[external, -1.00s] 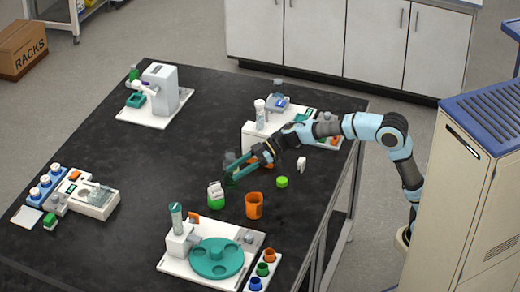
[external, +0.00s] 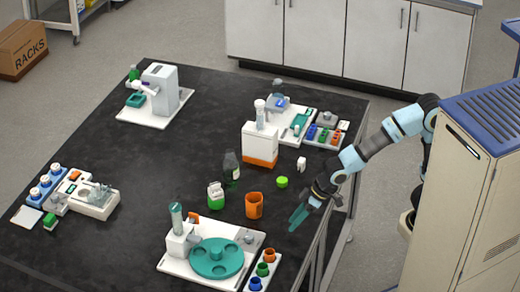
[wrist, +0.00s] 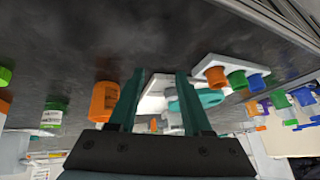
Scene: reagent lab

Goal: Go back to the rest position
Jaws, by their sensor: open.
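My gripper (external: 297,218) is at the right edge of the black table in the external view, fingers pointing down and to the left. Its two teal fingers are apart with nothing between them, as the wrist view (wrist: 158,98) also shows. The cup also shows left of the fingers in the wrist view (wrist: 103,101).
On the black table (external: 140,205) stand a dark bottle (external: 231,169), a green-based bottle (external: 216,197), a lime cap (external: 282,182), an orange-based white container (external: 260,145) and a teal turntable (external: 215,258). Small colored cups (external: 263,269) sit near the front right edge.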

